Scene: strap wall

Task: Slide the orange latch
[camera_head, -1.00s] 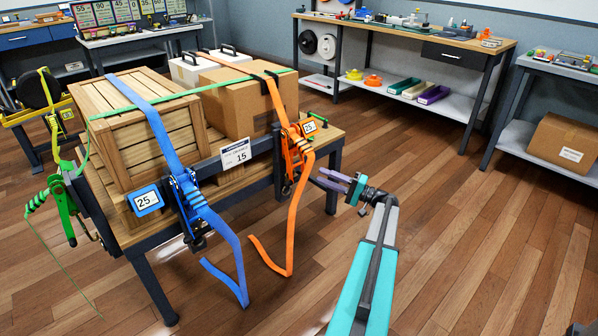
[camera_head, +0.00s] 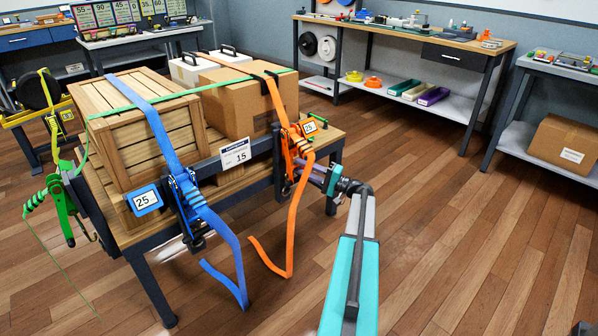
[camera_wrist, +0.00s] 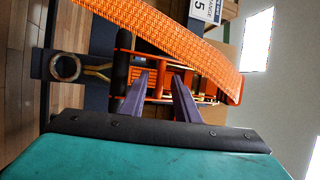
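My gripper (camera_head: 312,171) is at the latch's right side in the head view. In the wrist view its two purple fingers (camera_wrist: 162,76) are apart, with their tips at the latch frame. I cannot tell whether they touch it.
A blue strap and ratchet (camera_head: 190,200) hang left of the orange one, with a green ratchet (camera_head: 62,205) at the table's left end. A wooden crate (camera_head: 135,125) and a cardboard box (camera_head: 235,105) stand on the table. The wooden floor to the right is clear.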

